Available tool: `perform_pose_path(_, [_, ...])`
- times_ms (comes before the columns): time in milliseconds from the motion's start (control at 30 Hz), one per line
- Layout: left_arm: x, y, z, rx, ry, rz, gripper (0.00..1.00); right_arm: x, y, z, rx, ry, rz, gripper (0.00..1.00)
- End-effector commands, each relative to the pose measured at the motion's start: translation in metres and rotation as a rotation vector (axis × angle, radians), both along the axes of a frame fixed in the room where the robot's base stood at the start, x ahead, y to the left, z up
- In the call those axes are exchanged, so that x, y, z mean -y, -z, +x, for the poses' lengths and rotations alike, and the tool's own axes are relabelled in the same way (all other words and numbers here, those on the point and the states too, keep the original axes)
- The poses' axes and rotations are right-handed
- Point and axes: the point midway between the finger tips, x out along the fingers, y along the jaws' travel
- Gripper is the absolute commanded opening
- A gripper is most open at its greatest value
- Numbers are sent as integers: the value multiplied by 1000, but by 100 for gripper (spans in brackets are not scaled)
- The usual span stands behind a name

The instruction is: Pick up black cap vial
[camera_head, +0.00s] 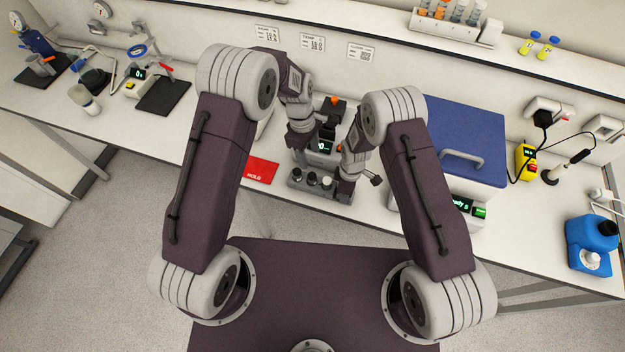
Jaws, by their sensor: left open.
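A dark rack (322,190) stands near the front edge of the bench. A few small vials with dark caps stand in it; one black cap vial (311,179) shows near its middle. A paler-topped vial (327,183) is to its right. My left gripper (302,150) is small in view, open, behind and above the rack's left part. My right gripper (346,188) is low at the rack's right end. Its fingers are hidden, so I cannot tell whether it is open or shut.
A device with a lit display (323,146) stands behind the rack. A red card (261,170) lies to the left. A blue-lidded box (460,135) stands to the right. A shelf (390,40) with a vial rack (455,27) runs along the back.

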Motion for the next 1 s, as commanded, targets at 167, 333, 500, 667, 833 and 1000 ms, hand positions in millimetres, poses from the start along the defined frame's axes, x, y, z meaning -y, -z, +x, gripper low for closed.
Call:
perform_pose_path(167, [0,5,-1,-13,-18,2,52,0,1,-1,-2,0,-1,0])
perform_pose_path(333, [4,41,-4,-16,-15,2,52,0,1,-1,-2,0,-1,0])
perform_pose_path(500, [6,64,-5,-12,-15,1,52,0,1,-1,-2,0,-1,0])
perform_pose_path(667, [7,69,-5,-11,-14,2,52,0,1,-1,-2,0,-1,0])
perform_pose_path(833, [7,98,-12,-14,-14,2,52,0,1,-1,-2,0,-1,0])
perform_pose_path(1000, [10,118,-12,-11,-13,2,52,0,1,-1,-2,0,-1,0])
